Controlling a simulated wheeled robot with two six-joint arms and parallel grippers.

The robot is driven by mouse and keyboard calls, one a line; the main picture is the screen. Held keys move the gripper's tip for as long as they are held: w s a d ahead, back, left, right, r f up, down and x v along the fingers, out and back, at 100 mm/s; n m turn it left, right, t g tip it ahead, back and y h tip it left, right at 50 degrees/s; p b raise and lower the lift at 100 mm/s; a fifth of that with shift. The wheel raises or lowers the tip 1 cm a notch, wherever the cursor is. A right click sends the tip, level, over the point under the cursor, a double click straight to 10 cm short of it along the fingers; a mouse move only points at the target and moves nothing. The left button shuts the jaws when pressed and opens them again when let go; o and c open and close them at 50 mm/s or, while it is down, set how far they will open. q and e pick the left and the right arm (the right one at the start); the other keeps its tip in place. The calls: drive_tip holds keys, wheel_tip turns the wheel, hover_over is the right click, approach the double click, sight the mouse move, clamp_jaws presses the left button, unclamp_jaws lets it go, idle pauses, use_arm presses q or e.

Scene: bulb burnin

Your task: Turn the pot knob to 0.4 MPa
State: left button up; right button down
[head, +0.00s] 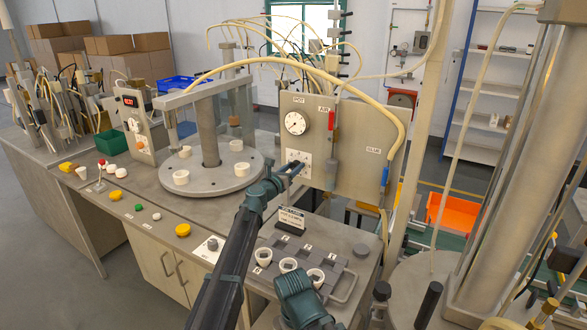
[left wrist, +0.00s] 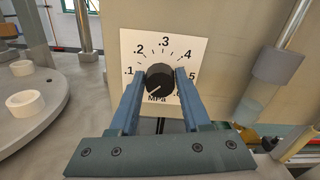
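The round black pot knob (left wrist: 158,78) sits on a white dial plate (left wrist: 131,45) marked from .1 upward, with MPa below. Its white mark points down and left, below the .1. In the head view the plate (head: 299,158) is on the upright panel, under the round POT gauge (head: 296,122). My left gripper (head: 297,168) is at the knob. In the left wrist view its two blue fingers (left wrist: 160,76) stand on either side of the knob, very close to its edges. I cannot tell whether they press on it. My right gripper's fingers are not visible.
A grey turntable (head: 222,184) with white cups stands left of the panel. A block with white cups (head: 289,265) and a small sign (head: 290,219) are below the dial. A yellow hose (head: 330,72) arches over the panel. A cylinder (left wrist: 278,68) hangs right of the dial.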

use_arm(q)
clamp_jaws()
